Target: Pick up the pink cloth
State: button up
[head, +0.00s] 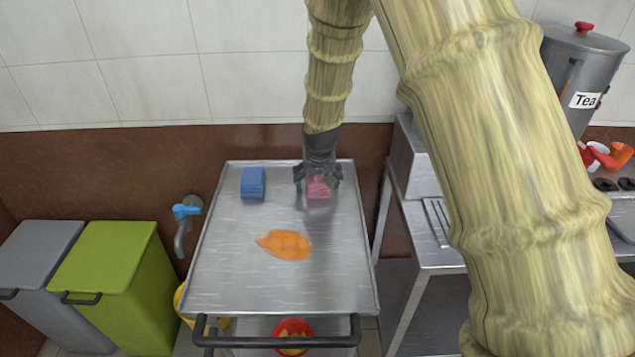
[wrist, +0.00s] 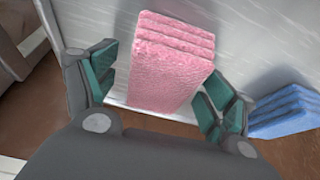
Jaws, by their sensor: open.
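The pink cloth (head: 318,187) is a folded stack at the back right of the metal cart top (head: 220,270). My gripper (head: 318,176) is directly over it, pointing down, and partly hides it in the head view. In the wrist view the pink cloth (wrist: 170,62) stands between the two green-padded fingers of my gripper (wrist: 160,90). The fingers are open, one on each side of the cloth. A small gap shows at the left finger; the right finger is very near the cloth, and I cannot tell whether it touches.
A folded blue cloth (head: 253,183) lies to the left on the cart; it also shows in the wrist view (wrist: 285,112). A steel table (head: 436,235) stands right, bins (head: 115,275) left. The wall is close behind.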

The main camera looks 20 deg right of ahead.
aim_at(317, 176)
jog(key=c, duration=1.1)
jog(key=shift+r, duration=0.55)
notch_tip(317, 176, up, 3)
jog(key=shift+f+b, duration=0.1)
jog(key=shift+b, duration=0.45)
jog(key=s, duration=0.5)
jog(key=s+r+b, duration=0.1)
jog(key=s, duration=0.4)
jog(key=s+a+b, duration=0.1)
jog(key=s, duration=0.5)
jog(key=shift+r, duration=0.3)
jog(key=shift+o, duration=1)
jog(key=shift+c, duration=0.5)
